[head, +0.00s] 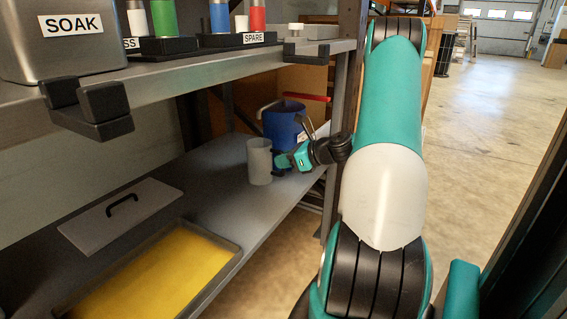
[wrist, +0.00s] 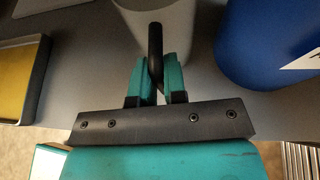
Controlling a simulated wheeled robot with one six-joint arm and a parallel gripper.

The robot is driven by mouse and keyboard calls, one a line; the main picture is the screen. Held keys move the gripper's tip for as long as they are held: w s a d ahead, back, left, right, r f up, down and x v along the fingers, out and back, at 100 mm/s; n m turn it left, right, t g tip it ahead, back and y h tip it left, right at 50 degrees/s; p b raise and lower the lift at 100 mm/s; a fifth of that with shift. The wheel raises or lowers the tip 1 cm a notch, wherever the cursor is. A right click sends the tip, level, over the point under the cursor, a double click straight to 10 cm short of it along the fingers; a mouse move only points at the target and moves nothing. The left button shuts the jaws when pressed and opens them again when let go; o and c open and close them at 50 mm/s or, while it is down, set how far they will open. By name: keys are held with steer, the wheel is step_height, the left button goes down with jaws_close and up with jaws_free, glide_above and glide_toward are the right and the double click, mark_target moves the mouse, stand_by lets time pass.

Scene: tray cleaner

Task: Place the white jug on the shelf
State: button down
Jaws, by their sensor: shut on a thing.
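The white jug (head: 259,161), greyish in the shade, appears upright on the lower shelf (head: 215,195), towards its far end. My gripper (head: 280,163) is at the jug's right side. In the wrist view, my gripper (wrist: 158,88) is shut on the jug's dark handle, with a finger on each side. The jug's pale body (wrist: 172,25) is just beyond the fingertips, and its top is cut off there. The upper shelf (head: 225,68) is above it and holds several items.
A blue bucket (head: 284,122) stands close to the right of the jug, also in the wrist view (wrist: 268,40). A tray of yellow liquid (head: 160,275) and a grey lid (head: 120,215) lie nearer. A SOAK bin (head: 60,55) and bottle racks (head: 205,42) occupy the upper shelf.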

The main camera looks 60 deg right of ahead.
steer(key=c, duration=1.2)
jaws_free()
steer(key=shift+f, duration=0.15)
steer(key=shift+o, duration=0.2)
steer(key=shift+r, duration=0.2)
steer(key=p+v, duration=0.5)
steer(key=v, duration=0.7)
steer(key=shift+p, duration=0.35)
